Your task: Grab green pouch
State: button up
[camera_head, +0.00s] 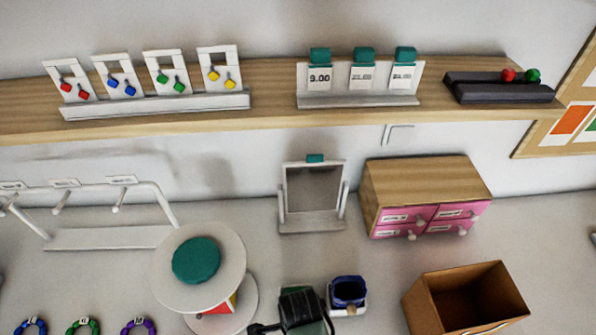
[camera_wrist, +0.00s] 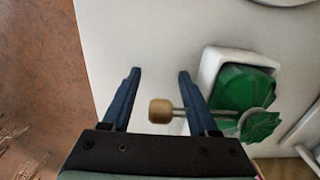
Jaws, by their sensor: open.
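The green pouch (camera_wrist: 243,88) sits in a small white tray (camera_wrist: 212,62) at the right of the wrist view. I cannot tell whether the cord touches that finger. In the head view my dark wrist shows at the bottom centre, and I cannot make out the green pouch there.
A blue pouch (camera_head: 347,291) in a white tray stands right of my wrist. A round two-tier stand (camera_head: 228,245) is to the left, an open brown box (camera_head: 420,305) to the right. A mirror (camera_head: 312,190) and a pink-drawered cabinet (camera_head: 430,175) stand behind.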

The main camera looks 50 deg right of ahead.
grip_shut()
jog(key=shift+r, duration=0.15)
